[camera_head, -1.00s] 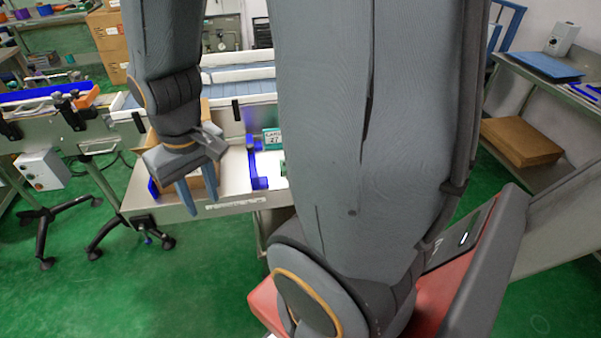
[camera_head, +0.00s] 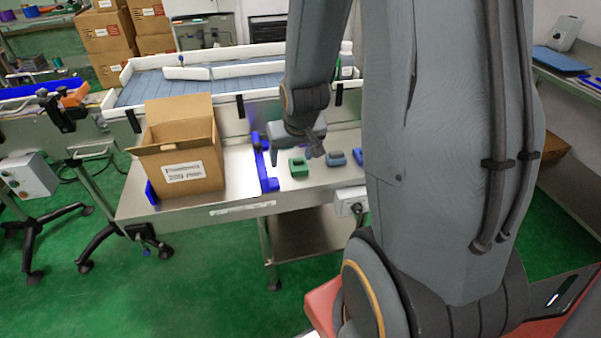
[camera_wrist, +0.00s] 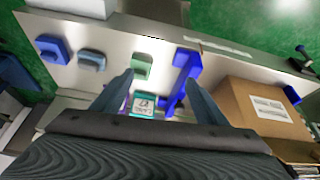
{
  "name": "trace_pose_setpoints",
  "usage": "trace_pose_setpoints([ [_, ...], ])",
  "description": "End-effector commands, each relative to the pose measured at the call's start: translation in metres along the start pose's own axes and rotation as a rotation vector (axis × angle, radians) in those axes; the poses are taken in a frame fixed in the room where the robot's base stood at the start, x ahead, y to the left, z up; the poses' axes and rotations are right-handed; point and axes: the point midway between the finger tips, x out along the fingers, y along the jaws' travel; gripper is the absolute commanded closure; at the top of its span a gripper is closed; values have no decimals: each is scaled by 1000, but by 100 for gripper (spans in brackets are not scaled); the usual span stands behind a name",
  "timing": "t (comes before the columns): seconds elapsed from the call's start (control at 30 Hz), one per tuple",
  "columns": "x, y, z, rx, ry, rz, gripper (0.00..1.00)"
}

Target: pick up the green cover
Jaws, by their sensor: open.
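The green cover (camera_head: 298,167) is a small block with a recess on top, on the steel table (camera_head: 240,190), just right of the blue bracket. It also shows in the wrist view (camera_wrist: 141,66), ahead of the fingertips and between their lines. My gripper (camera_head: 287,150) is above the table, behind and close to the green cover in the head view. I cannot tell the exact height above the table.
A blue bracket (camera_head: 264,165) stands left of the cover. Grey-blue (camera_head: 336,158) and blue (camera_head: 358,156) pieces lie to its right. An open cardboard box (camera_head: 182,160) stands at the table's left. A small labelled box (camera_wrist: 143,104) is near the fingers. A conveyor (camera_head: 200,88) runs behind.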

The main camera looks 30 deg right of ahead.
Motion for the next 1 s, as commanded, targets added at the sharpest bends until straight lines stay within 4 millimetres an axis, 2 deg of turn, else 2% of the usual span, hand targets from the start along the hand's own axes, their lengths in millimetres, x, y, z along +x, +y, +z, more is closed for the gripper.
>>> trace_pose_setpoints([
  [0.03,26,14,-6,26,34,11,33],
  [0.1,44,28,-17,50,81,20,33],
  [0.2,59,40,-26,69,123,29,33],
  [0.67,93,46,-34,75,139,31,33],
  [1.0,130,49,-39,74,139,31,33],
])
